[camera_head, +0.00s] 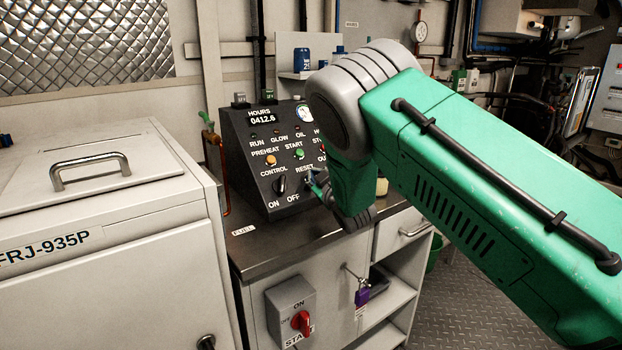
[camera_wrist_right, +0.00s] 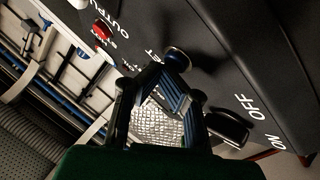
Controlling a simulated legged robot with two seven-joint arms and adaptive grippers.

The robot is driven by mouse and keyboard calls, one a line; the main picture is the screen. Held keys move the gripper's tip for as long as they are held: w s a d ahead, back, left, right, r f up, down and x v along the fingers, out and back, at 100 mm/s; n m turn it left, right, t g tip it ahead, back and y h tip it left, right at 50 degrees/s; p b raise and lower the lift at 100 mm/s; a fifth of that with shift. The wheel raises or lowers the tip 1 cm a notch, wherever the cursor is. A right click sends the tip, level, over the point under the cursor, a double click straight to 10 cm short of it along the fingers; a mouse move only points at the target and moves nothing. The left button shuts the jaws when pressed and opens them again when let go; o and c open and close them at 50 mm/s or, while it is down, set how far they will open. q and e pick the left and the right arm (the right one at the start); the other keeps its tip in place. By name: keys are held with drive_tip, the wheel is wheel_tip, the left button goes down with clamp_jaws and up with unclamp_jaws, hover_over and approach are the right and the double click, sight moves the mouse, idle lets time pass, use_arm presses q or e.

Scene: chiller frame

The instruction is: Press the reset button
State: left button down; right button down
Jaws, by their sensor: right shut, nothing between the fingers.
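The black control panel (camera_head: 280,150) stands on the metal counter, with its RESET label beside my right gripper (camera_head: 318,186). In the head view my gripper and arm hide the button under that label. In the right wrist view a small round button with a brass-coloured rim (camera_wrist_right: 177,60) sits beside a partly hidden label ending in "ET". My right gripper also shows there (camera_wrist_right: 172,88), shut and empty, with its fingertips close to this button. I cannot tell whether they touch it. My left gripper is not in view.
The black ON/OFF control knob (camera_head: 280,185) is close to the gripper, left of it in the head view. A red button (camera_wrist_right: 103,30) is at the upper left in the wrist view. The orange preheat button (camera_head: 271,160) and green start button (camera_head: 299,153) are above.

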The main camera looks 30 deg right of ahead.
drive_tip(key=shift+s+r+p, duration=0.55)
drive_tip(key=shift+s+r, duration=0.05)
drive_tip(key=s+r+p, duration=0.3)
drive_tip(key=shift+s+d+r, duration=0.2)
drive_tip(key=shift+s+r, duration=0.05)
drive_tip(key=shift+s, duration=0.05)
drive_tip(key=shift+f, duration=0.1)
idle(0.5)
